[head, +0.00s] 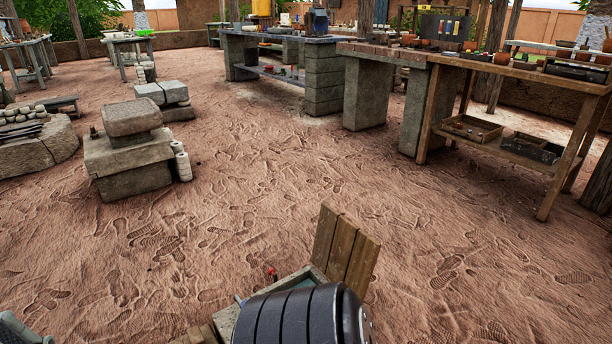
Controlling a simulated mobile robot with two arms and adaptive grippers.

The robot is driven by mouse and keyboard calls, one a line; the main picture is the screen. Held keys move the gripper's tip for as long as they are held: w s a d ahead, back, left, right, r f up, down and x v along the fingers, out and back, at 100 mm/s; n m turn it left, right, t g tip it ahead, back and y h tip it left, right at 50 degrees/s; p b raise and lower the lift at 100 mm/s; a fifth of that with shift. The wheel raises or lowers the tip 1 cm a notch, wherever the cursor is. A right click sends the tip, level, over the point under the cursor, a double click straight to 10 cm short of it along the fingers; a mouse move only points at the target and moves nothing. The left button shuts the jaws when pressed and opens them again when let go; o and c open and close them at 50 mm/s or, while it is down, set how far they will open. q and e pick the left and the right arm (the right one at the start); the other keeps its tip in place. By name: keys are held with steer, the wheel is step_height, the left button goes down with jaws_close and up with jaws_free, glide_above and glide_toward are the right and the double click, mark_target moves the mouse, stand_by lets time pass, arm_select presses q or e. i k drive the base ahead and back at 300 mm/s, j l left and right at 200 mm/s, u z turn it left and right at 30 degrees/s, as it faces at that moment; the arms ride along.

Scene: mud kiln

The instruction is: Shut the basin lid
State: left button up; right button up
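The basin lid (347,248) is a panel of brown wooden planks. It stands open, tilted up at the far right side of the basin. The basin (312,270) is a greyish box low in the middle of the view, and only part of its rim and a bit of its inside show. A black ribbed rounded part, which seems to be mine, covers most of the basin's front. A small grey piece at the lower left corner may also be mine. I see no fingertips of my left or right gripper.
A small red-tipped item (272,271) is at the basin's left rim. Footprinted sandy ground is open around the basin. A stone block stand (130,155) is at the left, and a wooden workbench (490,75) with a lower shelf stands at the right.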

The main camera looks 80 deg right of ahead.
mark_target(342, 251)
steer(key=k+l+z, duration=0.15)
steer(key=k+l, duration=0.4)
steer(key=k, duration=0.2)
steer(key=k+l+z, duration=0.2)
steer(key=k+l, duration=0.4)
steer(key=l+z, duration=0.3)
steer(key=l, duration=2.3)
steer(key=i+l+u, duration=0.2)
steer(key=l, duration=0.1)
